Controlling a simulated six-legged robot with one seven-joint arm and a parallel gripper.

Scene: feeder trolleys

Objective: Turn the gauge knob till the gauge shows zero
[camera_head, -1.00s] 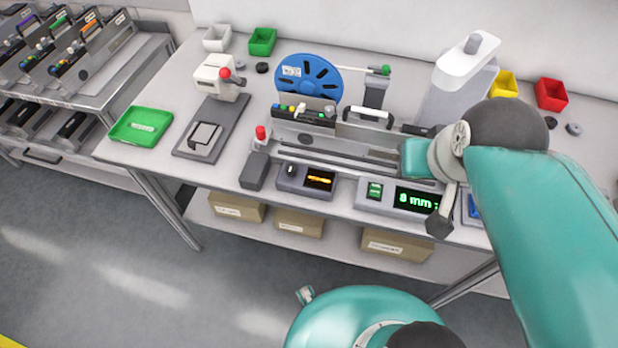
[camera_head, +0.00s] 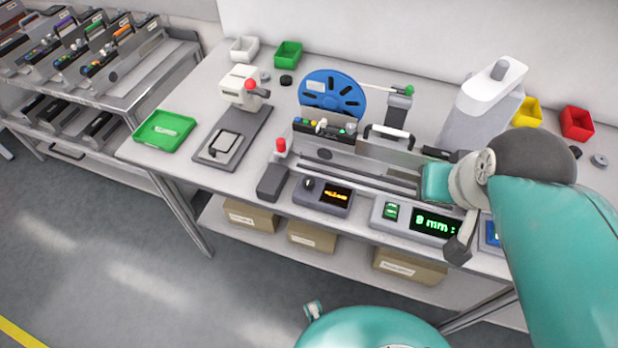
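I cannot tell which knob belongs to the gauge. My gripper (camera_head: 459,247) seems to be the dark end hanging beside the right end of the green readout. Its fingers cannot be made out, and my arm hides the bench behind it.
A long grey feeder (camera_head: 350,172) with a blue reel (camera_head: 332,94) lies behind the boxes. A red-topped post (camera_head: 281,146) stands at its left. A green tray (camera_head: 164,131), a white press (camera_head: 240,86) and a white dispenser (camera_head: 485,105) share the bench. Floor in front is clear.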

